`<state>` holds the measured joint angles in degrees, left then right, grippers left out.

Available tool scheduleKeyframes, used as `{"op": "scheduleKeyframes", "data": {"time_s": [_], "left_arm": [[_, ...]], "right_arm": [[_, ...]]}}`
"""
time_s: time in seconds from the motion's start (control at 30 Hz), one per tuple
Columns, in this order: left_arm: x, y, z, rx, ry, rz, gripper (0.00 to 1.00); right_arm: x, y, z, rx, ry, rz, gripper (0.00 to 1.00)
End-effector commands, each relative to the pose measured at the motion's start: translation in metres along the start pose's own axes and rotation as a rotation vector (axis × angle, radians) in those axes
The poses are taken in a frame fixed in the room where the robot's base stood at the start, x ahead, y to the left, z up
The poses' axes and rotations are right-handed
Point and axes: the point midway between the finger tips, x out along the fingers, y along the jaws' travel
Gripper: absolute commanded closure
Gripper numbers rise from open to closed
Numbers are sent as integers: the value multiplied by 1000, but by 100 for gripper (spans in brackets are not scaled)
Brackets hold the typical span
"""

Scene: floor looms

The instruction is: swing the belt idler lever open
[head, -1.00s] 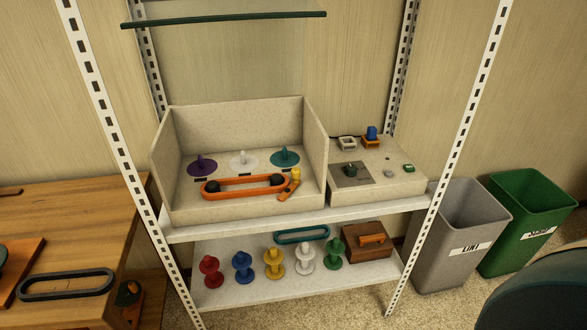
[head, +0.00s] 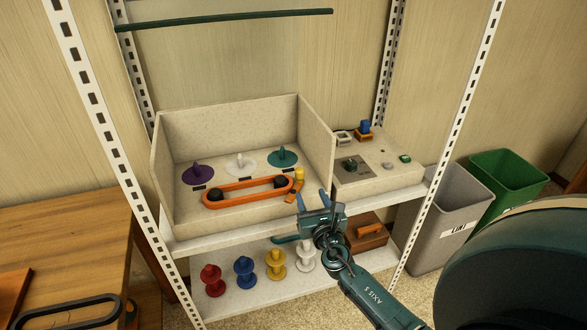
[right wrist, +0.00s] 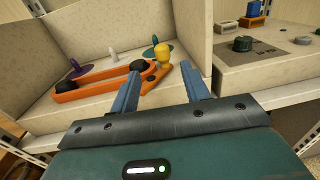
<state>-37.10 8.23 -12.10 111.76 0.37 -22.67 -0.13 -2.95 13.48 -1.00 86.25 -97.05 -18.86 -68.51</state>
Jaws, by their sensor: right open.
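The idler lever (head: 296,185) is a short orange arm with a yellow knob (head: 299,173), at the right end of the orange belt (head: 245,193). The belt loops around two black pulleys in an open-topped beige box (head: 225,130). In the right wrist view the yellow knob (right wrist: 163,53) stands upright just beyond my fingertips. My right gripper (head: 313,197) is open and empty, in front of the box and short of the lever. It also shows in the right wrist view (right wrist: 163,78), its two blue fingers spread apart. My left gripper is not in view.
Purple, white and teal spindles (head: 240,162) stand behind the belt. The box's right wall (head: 317,155) rises close beside the lever. A control panel (head: 375,175) stands to the right. Several spools (head: 245,270) fill the lower shelf. White rack posts (head: 100,130) flank the shelves.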

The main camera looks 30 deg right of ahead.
Motion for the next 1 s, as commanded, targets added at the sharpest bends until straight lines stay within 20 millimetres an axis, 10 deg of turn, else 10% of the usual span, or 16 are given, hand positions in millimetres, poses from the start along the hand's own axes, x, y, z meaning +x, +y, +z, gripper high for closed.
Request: {"op": "scheduleKeyframes", "data": {"time_s": [0.6, 1.0], "left_arm": [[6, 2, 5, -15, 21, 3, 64], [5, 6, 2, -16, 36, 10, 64]], "right_arm": [[109, 0, -2, 1, -1, 0, 54], [129, 0, 0, 1, 0, 0, 54]]}}
